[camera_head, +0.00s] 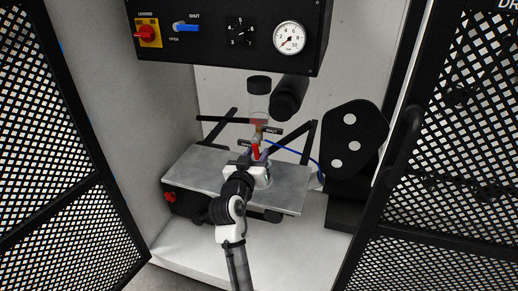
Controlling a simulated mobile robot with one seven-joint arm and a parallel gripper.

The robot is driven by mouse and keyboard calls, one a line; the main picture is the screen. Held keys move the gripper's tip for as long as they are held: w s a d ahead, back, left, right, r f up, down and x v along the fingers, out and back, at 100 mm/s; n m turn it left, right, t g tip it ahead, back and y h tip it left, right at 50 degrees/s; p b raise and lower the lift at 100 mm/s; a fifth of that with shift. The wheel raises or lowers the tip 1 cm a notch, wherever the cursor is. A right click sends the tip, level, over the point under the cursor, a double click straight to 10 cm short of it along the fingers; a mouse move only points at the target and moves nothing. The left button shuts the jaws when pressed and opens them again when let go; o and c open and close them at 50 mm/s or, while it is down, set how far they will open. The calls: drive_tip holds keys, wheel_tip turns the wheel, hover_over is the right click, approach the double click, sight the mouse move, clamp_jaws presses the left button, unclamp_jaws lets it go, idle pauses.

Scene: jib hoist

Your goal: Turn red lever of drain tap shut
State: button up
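The red lever (255,150) of the drain tap shows just beyond my gripper, in the middle of the view. The brass-coloured tap body (258,133) sits just above it, under a clear bowl with a red part inside (258,116). My gripper (254,160) reaches up from below, over the grey metal plate, right at the lever's lower end. My own wrist hides the fingertips, so I cannot tell whether they touch the lever or are open or shut.
Above hangs a black panel (215,58) with a red knob (145,34), a blue lever (186,28), a dial and a gauge (289,38). A black plate with holes (352,135) stands at right. Mesh doors (50,130) flank both sides. The grey plate (190,170) lies below.

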drive_tip(key=shift+x, duration=1.3)
clamp_jaws()
drive_tip(key=shift+p, duration=0.3)
drive_tip(key=d+r+n+p, duration=0.1)
drive_tip(key=n+p, duration=0.4)
drive_tip(key=d+r+n+p, duration=0.1)
drive_tip(key=n+p, duration=0.3)
drive_tip(key=n, duration=0.1)
drive_tip(key=s+d+r+n+p, duration=0.1)
drive_tip(key=r+n+p, duration=0.1)
drive_tip(key=n+p, duration=0.3)
drive_tip(key=shift+n+p, duration=0.3)
